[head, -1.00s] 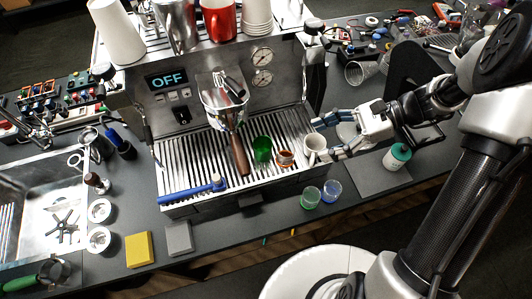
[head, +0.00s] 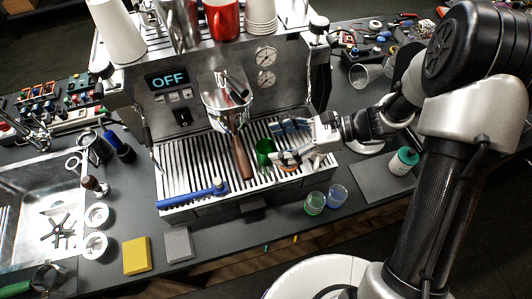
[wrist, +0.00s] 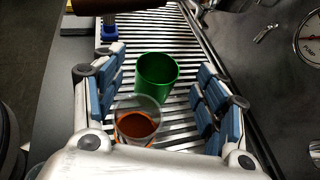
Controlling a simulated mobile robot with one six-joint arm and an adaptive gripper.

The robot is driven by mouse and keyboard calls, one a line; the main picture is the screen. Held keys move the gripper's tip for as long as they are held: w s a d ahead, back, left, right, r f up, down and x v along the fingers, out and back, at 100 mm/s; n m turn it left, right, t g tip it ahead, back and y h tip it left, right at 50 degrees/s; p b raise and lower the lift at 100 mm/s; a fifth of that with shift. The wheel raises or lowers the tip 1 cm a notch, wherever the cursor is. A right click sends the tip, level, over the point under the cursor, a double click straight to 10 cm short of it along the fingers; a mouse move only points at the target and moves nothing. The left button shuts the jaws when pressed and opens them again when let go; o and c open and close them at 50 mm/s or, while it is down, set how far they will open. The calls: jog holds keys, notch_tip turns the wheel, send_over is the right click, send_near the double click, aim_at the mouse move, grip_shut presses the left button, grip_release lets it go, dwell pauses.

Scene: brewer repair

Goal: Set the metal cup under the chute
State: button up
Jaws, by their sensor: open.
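A shiny metal cup (head: 178,22) stands on top of the brewer, between a white cup and a red mug. I cannot pick out a chute for certain; a metal funnel-like part with a brown handle (head: 241,160) hangs at the brewer's front over the slatted tray. My gripper (head: 281,145) is open, low over the right part of the tray, far below the metal cup. In the wrist view, a green cup (wrist: 157,76) and a clear cup with orange-brown contents (wrist: 138,126) stand between its fingers. The metal cup is not in the wrist view.
A blue-handled tool (head: 190,195) lies along the slatted tray's (head: 205,150) front left. Green (head: 314,203) and blue (head: 337,195) clear cups stand in front of the brewer. Yellow (head: 136,253) and grey (head: 178,244) blocks lie at the front left. A white-and-teal bottle (head: 403,161) stands right.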

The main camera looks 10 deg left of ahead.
aim_at(257, 149)
jog(key=b+x, duration=0.1)
jog(key=x, duration=0.3)
jog(key=shift+s+a+f, duration=0.15)
jog(key=shift+a+f, duration=0.1)
jog(key=c, duration=1.3)
jog(key=shift+o, duration=0.2)
jog(key=shift+r, duration=0.1)
jog(key=shift+s+d+r+p, duration=0.15)
jog(key=shift+r+p, duration=0.2)
jog(key=shift+r, duration=0.25)
notch_tip(257, 149, up, 6)
jog(key=p, duration=0.2)
jog(key=s+d+p, duration=0.5)
jog(key=s+d, duration=0.4)
jog(key=s, duration=0.5)
jog(key=shift+s+d+r+p, duration=0.2)
jog(key=shift+s+p, duration=0.1)
jog(key=shift+p, duration=0.05)
